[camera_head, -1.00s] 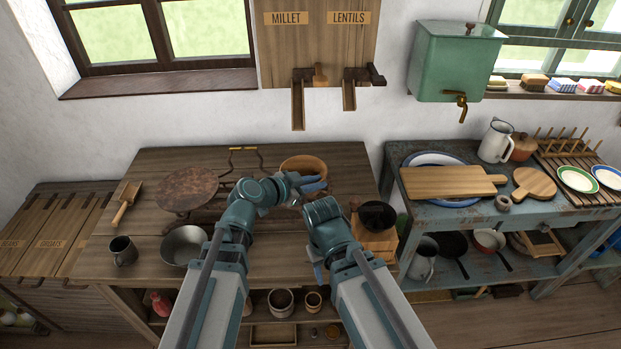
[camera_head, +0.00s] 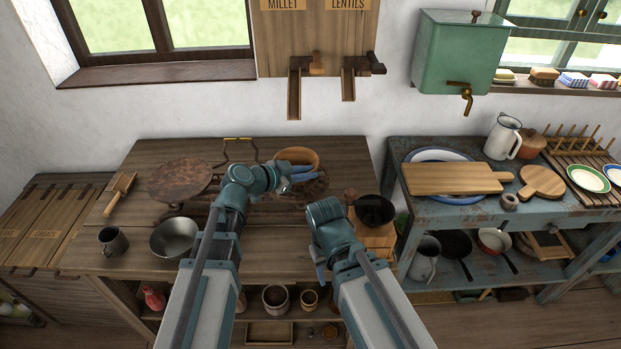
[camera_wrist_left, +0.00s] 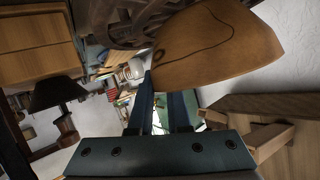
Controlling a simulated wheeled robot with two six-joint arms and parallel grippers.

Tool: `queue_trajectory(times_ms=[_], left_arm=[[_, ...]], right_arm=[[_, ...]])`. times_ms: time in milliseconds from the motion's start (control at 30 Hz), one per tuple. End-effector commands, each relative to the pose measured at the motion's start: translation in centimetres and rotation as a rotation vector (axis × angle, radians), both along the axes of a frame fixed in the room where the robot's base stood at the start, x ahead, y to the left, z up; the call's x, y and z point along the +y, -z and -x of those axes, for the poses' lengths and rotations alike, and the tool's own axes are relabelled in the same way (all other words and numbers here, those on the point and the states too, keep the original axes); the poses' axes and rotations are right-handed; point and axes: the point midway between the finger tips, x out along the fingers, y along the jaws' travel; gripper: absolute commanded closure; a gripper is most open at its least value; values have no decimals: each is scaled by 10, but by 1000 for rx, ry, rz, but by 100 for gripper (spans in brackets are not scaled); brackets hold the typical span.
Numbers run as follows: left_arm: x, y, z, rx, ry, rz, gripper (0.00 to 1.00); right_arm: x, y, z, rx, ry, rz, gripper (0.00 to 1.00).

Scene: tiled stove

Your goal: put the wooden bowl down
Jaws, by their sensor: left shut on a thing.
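The wooden bowl (camera_head: 296,155) is light brown and sits at the back of the wooden table, at the tip of my left arm. My left gripper (camera_head: 300,176) is shut on the bowl's near side and hides part of it. In the left wrist view the bowl (camera_wrist_left: 225,45) fills the upper right, at the fingertips, beside a dark ornate round piece (camera_wrist_left: 125,22). I cannot tell whether the bowl touches anything beneath it. My right gripper (camera_head: 320,274) hangs low near the table's front edge; its jaws are not clear.
A rusty brown disc (camera_head: 180,181), a metal bowl (camera_head: 174,238), a mug (camera_head: 112,240) and a scoop (camera_head: 120,194) stand on the table's left. A dark pan-like bowl on a wooden box (camera_head: 374,210) is at right. Wooden chutes (camera_head: 294,92) hang above. The table's front middle is clear.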

Motion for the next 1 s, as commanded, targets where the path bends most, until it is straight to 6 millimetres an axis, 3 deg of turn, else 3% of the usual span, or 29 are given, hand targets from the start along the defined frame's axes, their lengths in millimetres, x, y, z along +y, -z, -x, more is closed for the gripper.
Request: queue_trajectory(times_ms=[333,367,533,900,1000], left_arm=[[0,3,0,0,-1,1,100],[0,3,0,1,0,1,82],[0,2,0,1,0,1,54],[0,-4,0,1,0,1,54],[11,-10,10,0,-5,2,54]], right_arm=[[0,3,0,0,0,0,50],[0,3,0,0,0,0,50],[0,2,0,0,0,0,50],[0,-4,0,0,0,0,50],[0,-10,0,0,0,0,50]])
